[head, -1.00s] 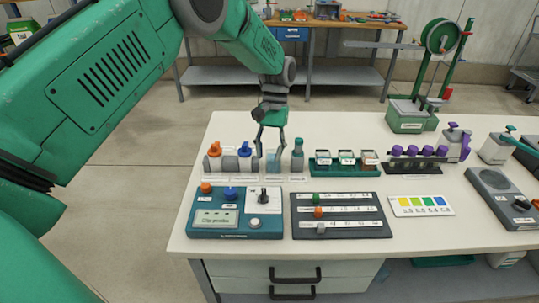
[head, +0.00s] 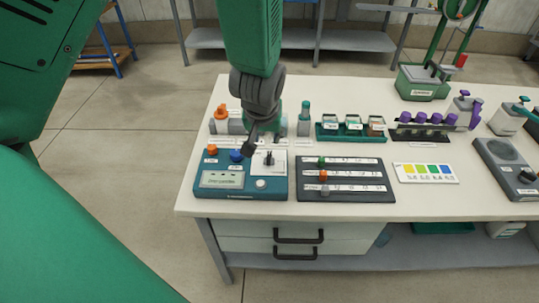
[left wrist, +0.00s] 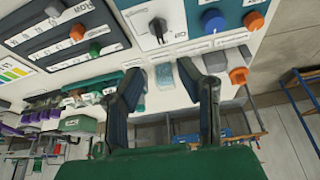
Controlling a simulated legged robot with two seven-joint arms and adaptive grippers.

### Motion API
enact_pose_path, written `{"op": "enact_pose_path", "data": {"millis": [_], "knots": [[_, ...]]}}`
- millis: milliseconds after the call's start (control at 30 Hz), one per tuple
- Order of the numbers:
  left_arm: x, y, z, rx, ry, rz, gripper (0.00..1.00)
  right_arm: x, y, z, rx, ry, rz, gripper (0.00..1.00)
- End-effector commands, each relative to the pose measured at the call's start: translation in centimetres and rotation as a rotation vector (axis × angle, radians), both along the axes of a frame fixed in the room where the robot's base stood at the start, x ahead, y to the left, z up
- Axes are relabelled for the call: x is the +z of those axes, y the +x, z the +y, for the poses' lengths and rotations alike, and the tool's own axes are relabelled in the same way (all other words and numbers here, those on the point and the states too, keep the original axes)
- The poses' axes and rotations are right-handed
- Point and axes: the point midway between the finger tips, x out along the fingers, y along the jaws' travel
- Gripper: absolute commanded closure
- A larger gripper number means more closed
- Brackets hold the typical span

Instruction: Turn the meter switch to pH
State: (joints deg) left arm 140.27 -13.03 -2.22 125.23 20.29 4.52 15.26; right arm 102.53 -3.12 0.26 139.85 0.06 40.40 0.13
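The meter (head: 240,196) is a teal box at the table's front left. It carries a display, an orange knob, a blue knob (head: 236,156), a white button and a black meter switch (head: 268,158) on a white panel. In the left wrist view the switch (left wrist: 158,28) is upside down near the top, beyond the fingertips. Its labels are too small to read. My left gripper (head: 260,146) is just above and behind the switch, pointing down. The left wrist view shows its two fingers (left wrist: 161,72) apart with nothing held. My right gripper is out of view.
A dark slider panel (head: 345,180) lies right of the meter. A green rack with jars (head: 350,130), a color card (head: 425,173) and a grey device (head: 508,165) are further right.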

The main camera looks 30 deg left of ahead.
Motion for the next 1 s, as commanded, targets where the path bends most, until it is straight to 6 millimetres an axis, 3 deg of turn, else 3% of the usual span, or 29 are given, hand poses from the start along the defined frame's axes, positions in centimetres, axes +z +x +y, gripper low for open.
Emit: {"op": "enact_pose_path", "data": {"millis": [400, 600, 1000], "knots": [[-7.8, 2.7, 1.3, -0.001, -0.002, 0.006, 0.69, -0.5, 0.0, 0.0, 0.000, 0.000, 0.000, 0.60], [-10.7, 3.8, 1.8, -0.001, -0.001, 0.004, 0.69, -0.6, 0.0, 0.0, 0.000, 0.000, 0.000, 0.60], [-12.0, 4.4, 2.1, -0.002, 0.000, 0.002, 0.69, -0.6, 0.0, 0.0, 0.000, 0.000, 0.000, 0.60]]}}
